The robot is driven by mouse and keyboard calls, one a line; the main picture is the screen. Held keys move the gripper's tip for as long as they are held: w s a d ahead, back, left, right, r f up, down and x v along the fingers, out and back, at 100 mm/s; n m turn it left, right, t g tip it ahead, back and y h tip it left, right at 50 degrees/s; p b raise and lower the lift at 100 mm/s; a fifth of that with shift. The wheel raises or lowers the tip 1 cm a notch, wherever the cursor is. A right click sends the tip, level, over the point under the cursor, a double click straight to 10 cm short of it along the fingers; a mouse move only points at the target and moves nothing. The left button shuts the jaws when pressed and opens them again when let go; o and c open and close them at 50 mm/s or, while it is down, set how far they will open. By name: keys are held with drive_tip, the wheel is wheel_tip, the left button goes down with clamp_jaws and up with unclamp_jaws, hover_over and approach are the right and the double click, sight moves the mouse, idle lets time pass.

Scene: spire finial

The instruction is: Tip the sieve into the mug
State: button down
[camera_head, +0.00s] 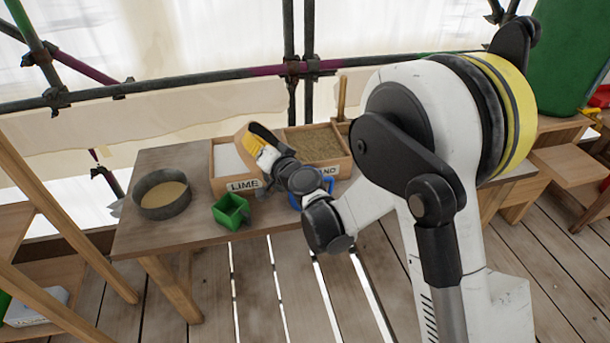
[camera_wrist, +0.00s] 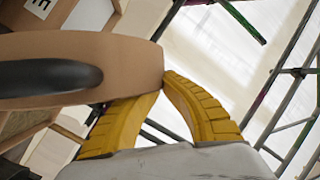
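A round dark-grey sieve (camera_head: 162,193) with a pale tan inside sits upright at the left of the wooden table. A small green square vessel (camera_head: 231,210) stands to its right; I cannot tell whether it is the mug. A blue item (camera_head: 328,184), perhaps a mug, is mostly hidden behind my arm. My gripper (camera_head: 262,147) is above the lime box, away from the sieve. Its yellow fingers close in on a tan wooden piece (camera_wrist: 135,65) with a dark oval, which also shows in the head view (camera_head: 243,136). The piece hides part of the fingertips.
A wooden box marked LIME (camera_head: 222,186) holds white powder; the sand compartment (camera_head: 318,145) is beside it. The table (camera_head: 145,240) has bare room at its front left. Scaffold poles (camera_head: 290,68) run behind it. A green container (camera_head: 570,60) stands at the far right.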

drive_tip(key=shift+d+r, duration=0.1)
drive_tip(key=shift+r, duration=0.05)
drive_tip(key=shift+w+d+r, duration=0.1)
drive_tip(key=shift+d+r, duration=0.1)
drive_tip(key=shift+d, duration=0.1)
drive_tip(key=shift+d+f+m, duration=0.1)
drive_tip(key=shift+m, duration=0.2)
drive_tip(key=shift+d, duration=0.1)
drive_tip(key=shift+w+d+m+t+y, duration=0.15)
drive_tip(key=shift+d+m+t+y, duration=0.2)
drive_tip(key=shift+d, duration=0.35)
drive_tip(key=shift+d+m, duration=0.15)
drive_tip(key=shift+m, duration=0.1)
drive_tip(key=shift+w+d+r+y, duration=0.15)
drive_tip(key=shift+d+r+y, duration=0.1)
drive_tip(key=shift+d, duration=0.15)
drive_tip(key=shift+d+m+t, duration=0.15)
drive_tip(key=shift+m+t, duration=0.1)
drive_tip(key=shift+m, duration=0.05)
